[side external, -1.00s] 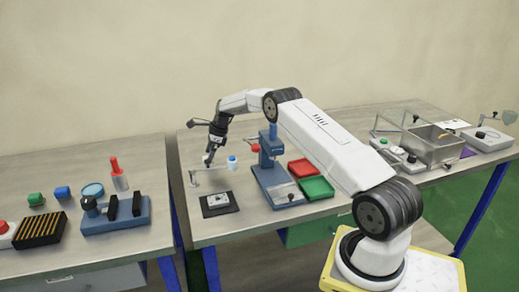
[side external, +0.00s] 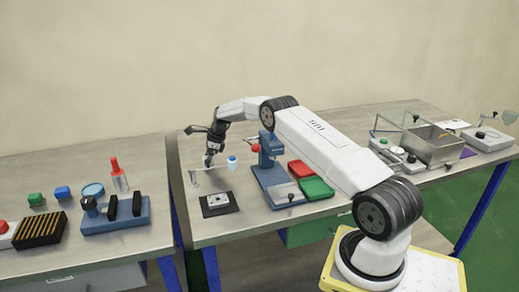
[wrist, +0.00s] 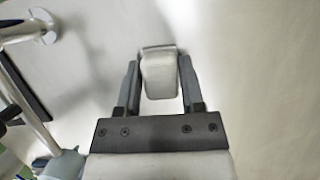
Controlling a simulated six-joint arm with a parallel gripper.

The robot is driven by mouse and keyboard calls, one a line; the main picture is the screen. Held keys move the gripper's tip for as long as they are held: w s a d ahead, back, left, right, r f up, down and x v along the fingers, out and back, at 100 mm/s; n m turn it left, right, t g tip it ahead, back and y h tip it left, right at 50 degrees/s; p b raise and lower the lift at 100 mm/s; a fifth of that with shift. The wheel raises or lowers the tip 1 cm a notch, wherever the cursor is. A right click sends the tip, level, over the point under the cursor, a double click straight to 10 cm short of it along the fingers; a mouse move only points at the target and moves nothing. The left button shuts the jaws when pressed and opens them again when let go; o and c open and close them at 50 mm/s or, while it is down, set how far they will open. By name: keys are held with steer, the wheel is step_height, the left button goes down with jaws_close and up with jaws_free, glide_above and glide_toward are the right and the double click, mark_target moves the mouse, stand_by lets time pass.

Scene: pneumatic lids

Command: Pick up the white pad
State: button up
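The white pad (wrist: 160,76) is a small pale block with rounded corners in the wrist view. It lies between the two fingers of my gripper (wrist: 159,62). One finger stands on each side of it, with narrow gaps that show best lower down, so the fingers look open around it. In the side external view my gripper (side external: 208,164) points down low over the middle table, at its left part. The pad is too small there to tell apart from the fingertips.
A thin metal bar stand (side external: 194,178) and a blue-capped white bottle (side external: 232,163) are close to my gripper. A dark plate (side external: 219,204) lies in front. A blue press (side external: 270,172) and red and green trays (side external: 317,188) stand to the right.

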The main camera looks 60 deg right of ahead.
mark_target(204, 157)
jaws_close()
steer(key=shift+r, duration=0.1)
steer(key=shift+r, duration=1.5)
steer(key=shift+s+a+r, duration=0.2)
steer(key=shift+s+r, duration=0.35)
steer(key=shift+r, duration=0.15)
steer(key=shift+s+a+r, duration=0.8)
steer(key=shift+s+r, duration=0.6)
steer(key=shift+s, duration=0.6)
steer(key=shift+s+a+r, duration=0.8)
steer(key=shift+s+r, duration=0.6)
steer(key=shift+s, duration=0.55)
steer(key=shift+s+a+r, duration=0.8)
steer(key=shift+s+r, duration=0.6)
steer(key=shift+s, duration=0.6)
